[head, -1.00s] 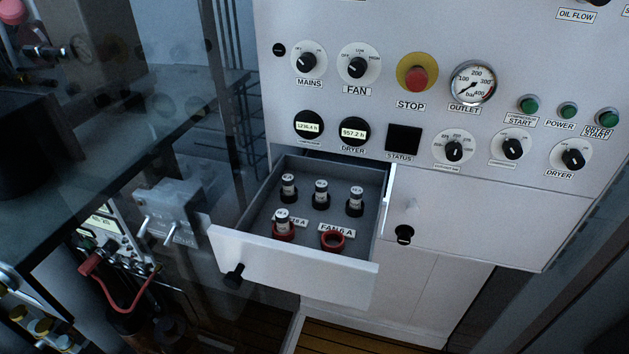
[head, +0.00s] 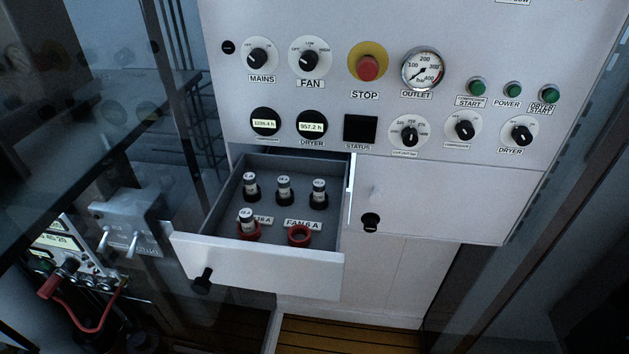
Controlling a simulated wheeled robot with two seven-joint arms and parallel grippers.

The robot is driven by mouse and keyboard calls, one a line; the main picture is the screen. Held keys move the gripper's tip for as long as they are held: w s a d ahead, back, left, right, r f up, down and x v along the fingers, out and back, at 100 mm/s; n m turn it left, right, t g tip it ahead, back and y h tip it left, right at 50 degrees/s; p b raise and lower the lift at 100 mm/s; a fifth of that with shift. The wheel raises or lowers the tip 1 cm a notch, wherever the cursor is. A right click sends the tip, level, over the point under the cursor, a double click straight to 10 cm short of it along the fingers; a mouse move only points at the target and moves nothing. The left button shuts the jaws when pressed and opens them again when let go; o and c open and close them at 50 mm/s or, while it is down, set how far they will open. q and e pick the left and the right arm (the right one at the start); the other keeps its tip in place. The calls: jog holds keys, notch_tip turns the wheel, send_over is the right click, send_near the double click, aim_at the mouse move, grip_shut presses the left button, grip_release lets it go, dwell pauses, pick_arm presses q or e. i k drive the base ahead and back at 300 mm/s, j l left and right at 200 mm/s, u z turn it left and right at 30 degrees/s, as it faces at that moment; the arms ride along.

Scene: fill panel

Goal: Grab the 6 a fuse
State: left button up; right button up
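An open drawer (head: 210,256) in the white panel holds small white fuses with dark bases. Three stand upright in the back row: a left fuse (head: 251,186), a middle fuse (head: 284,189) and a right fuse (head: 319,191). Their markings are too small to read, so I cannot tell which is the 6 A fuse. Another fuse (head: 247,219) stands in a red holder at front left, by a partly hidden label ending in "6 A". A red holder (head: 299,236) at front right is empty, below the label "FAN 6 A" (head: 303,223). Neither of my grippers is in view.
Above the drawer, the panel carries knobs, a red STOP button (head: 367,67) and a pressure gauge (head: 423,69). A closed white door (head: 440,200) is right of the drawer. A grey box with two levers (head: 130,220) and a dark glass-like surface (head: 100,140) lie left.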

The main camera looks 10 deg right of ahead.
aim_at(249, 178)
jog(key=k+j+z, duration=0.25)
jog(key=k+z, duration=0.25)
jog(key=k, duration=0.25)
jog(key=k+l+z, duration=0.1)
jog(key=k+z, duration=0.35)
jog(key=k, duration=0.35)
